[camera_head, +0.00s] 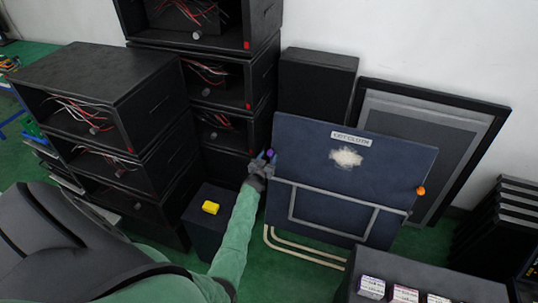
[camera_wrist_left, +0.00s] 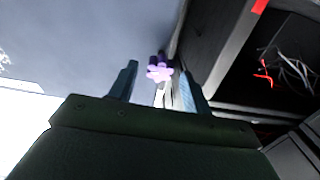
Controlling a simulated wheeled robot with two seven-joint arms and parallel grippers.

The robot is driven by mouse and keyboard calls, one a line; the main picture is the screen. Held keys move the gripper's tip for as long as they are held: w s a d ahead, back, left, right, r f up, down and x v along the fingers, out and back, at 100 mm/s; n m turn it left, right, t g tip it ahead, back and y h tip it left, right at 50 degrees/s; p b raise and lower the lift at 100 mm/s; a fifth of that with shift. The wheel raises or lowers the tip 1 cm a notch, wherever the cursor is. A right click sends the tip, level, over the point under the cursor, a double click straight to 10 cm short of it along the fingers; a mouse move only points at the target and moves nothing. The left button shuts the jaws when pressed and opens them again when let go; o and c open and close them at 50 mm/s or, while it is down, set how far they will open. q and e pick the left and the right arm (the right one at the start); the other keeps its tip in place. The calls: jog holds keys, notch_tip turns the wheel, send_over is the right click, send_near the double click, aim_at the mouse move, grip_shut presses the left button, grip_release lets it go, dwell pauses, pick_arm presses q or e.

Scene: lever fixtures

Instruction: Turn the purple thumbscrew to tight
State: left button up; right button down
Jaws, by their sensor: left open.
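The purple thumbscrew (camera_head: 270,153) sits at the left edge of a dark blue panel (camera_head: 310,150), near its top. In the left wrist view the thumbscrew (camera_wrist_left: 159,72) shows as a small lobed purple knob, beyond and between my blue fingertips. My left gripper (camera_head: 262,158) is open at the panel's left edge, close to the thumbscrew. In the left wrist view the fingers (camera_wrist_left: 156,85) stand apart with the knob in the gap between them. I cannot tell whether they touch it. My right gripper is not in view.
An orange knob (camera_head: 421,190) is on the panel's right edge. Black cabinets with loose wires (camera_head: 110,85) stand close on the left. A yellow block (camera_head: 210,207) rests on a dark box. Small labelled boxes (camera_head: 405,293) sit on a dark surface at the lower right.

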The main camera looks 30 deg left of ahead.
pick_arm(q)
jog(key=shift+x, duration=0.75)
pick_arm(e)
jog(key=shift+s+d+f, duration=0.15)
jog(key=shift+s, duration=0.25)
pick_arm(q)
jog(key=c, duration=1)
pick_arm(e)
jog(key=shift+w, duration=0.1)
